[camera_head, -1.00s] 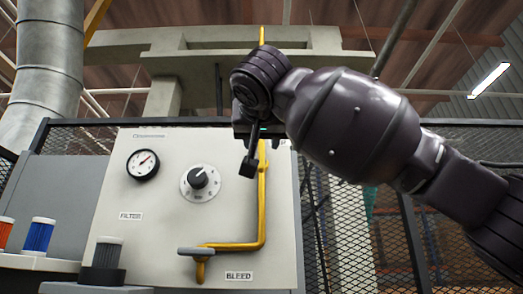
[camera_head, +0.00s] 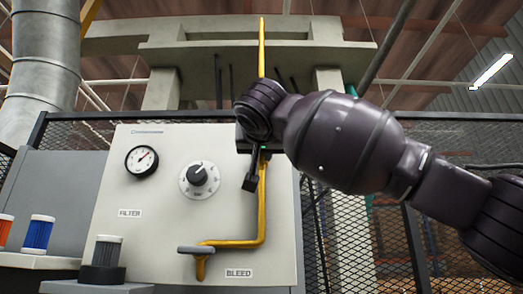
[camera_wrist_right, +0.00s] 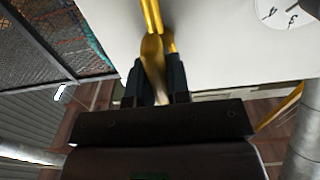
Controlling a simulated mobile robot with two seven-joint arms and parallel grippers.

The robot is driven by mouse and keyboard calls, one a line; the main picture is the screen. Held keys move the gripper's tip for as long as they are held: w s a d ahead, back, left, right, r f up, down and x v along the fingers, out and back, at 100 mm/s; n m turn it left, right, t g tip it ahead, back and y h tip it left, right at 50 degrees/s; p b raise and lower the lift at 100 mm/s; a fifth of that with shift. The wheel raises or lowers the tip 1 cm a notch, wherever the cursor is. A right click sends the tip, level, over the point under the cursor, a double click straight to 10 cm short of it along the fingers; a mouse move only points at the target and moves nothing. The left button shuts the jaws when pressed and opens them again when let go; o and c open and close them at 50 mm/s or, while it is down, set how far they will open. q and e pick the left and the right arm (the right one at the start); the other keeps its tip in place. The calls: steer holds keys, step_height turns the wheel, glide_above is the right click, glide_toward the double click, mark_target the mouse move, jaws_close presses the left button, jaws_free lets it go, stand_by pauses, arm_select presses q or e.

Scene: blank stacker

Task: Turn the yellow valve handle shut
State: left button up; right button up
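The panel's yellow pipe (camera_head: 262,205) runs down from my right gripper and bends left to a tap with a grey lever (camera_head: 196,249), above the BLEED label. A thin yellow bar (camera_head: 262,48) stands above the gripper. I cannot tell whether this bar is the valve handle. My right gripper (camera_head: 252,180) is at the panel's upper right, in front of the yellow parts. In the right wrist view, a rounded yellow piece (camera_wrist_right: 152,55) lies between its two dark fingers. Whether they grip it is unclear. My left gripper is out of view.
The pale panel (camera_head: 150,245) carries a gauge (camera_head: 141,160) and a black knob (camera_head: 198,176) left of my right gripper. Filter cylinders (camera_head: 38,234) stand on a ledge at lower left. Mesh fencing (camera_head: 455,225) stands behind and to the right.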

steer(key=shift+c, duration=1.1)
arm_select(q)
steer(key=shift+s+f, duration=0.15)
arm_select(e)
jaws_close()
